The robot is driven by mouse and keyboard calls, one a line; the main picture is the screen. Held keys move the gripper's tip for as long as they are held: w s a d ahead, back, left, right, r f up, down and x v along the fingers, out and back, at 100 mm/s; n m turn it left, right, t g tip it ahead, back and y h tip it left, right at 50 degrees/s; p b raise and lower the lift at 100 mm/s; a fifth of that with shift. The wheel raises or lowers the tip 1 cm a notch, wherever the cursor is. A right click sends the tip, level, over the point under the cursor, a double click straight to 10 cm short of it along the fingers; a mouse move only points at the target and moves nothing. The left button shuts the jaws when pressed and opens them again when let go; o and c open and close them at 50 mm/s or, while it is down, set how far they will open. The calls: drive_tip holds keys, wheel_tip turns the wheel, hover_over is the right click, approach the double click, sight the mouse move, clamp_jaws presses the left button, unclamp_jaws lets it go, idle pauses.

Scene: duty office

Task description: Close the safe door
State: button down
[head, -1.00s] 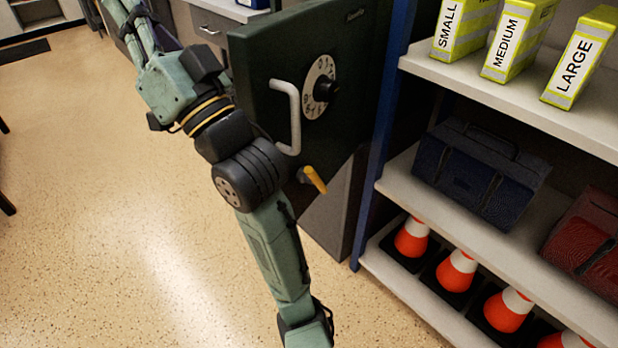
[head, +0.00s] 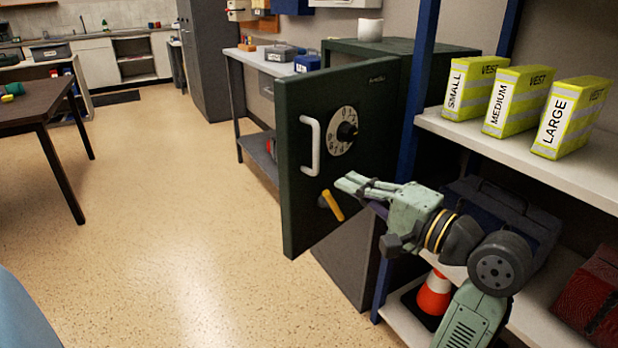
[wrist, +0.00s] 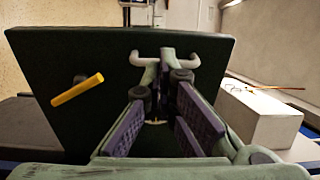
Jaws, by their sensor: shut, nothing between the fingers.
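The dark green safe door (head: 300,190) stands out at an angle from the safe body (head: 430,47) in the head view. Its outer face carries a round white dial (head: 336,140), a pale bar handle (head: 314,158) and a yellow lever (head: 333,205). My gripper (head: 345,184) is shut and empty, to the right of the lever and low before the outer face. I cannot tell whether it touches the door. In the wrist view the fingers (wrist: 170,62) point at the door (wrist: 90,90); the handle (wrist: 144,58) shows beyond the fingertips and the lever (wrist: 78,89) is at left.
A shelf unit (head: 560,165) with yellow vest boxes (head: 512,100), a blue toolbox (head: 520,205) and an orange cone (head: 434,295) stands close right of my arm. Speckled floor (head: 170,220) is clear left of the door; a dark table (head: 40,105) stands farther left.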

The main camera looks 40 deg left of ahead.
drive_tip(key=d, duration=0.1)
drive_tip(key=p, duration=0.1)
approach(289, 162)
drive_tip(key=a, duration=0.7)
drive_tip(key=shift+w+r, duration=0.2)
drive_tip(key=shift+w, duration=0.2)
